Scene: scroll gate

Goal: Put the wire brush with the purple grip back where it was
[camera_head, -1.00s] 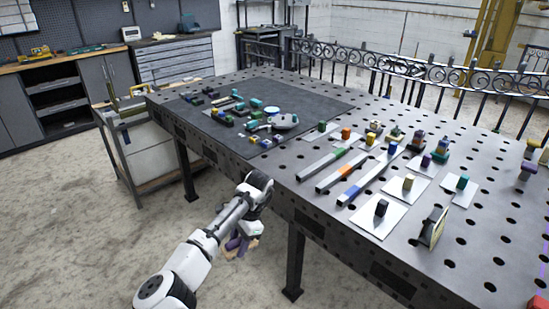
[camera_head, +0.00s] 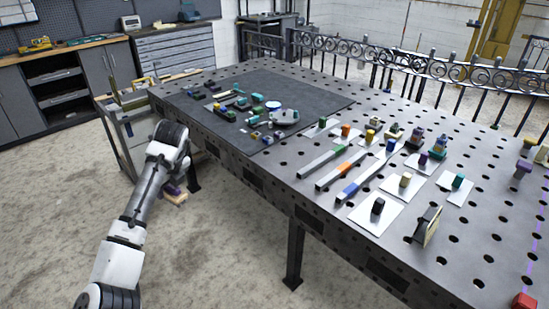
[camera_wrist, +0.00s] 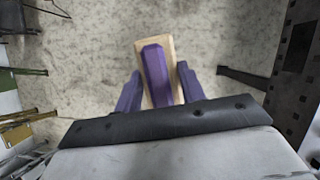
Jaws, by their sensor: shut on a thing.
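The wire brush with the purple grip (camera_wrist: 156,72) lies between my gripper's fingers (camera_wrist: 157,90) in the wrist view. It has a purple block on a pale wooden back; its bristles are hidden. My gripper is shut on it and holds it over the concrete floor. In the head view the brush (camera_head: 175,197) shows only partly below my wrist, left of the table's near edge. The gripper's fingers are mostly hidden there by my arm.
The perforated steel table (camera_head: 470,215) carries a dark mat (camera_head: 310,92) with several tools, coloured blocks, bars and white plates. A cart (camera_head: 128,135) stands beyond my arm at the left. A scroll gate (camera_head: 400,62) lines the far edge. Floor in front of the table is clear.

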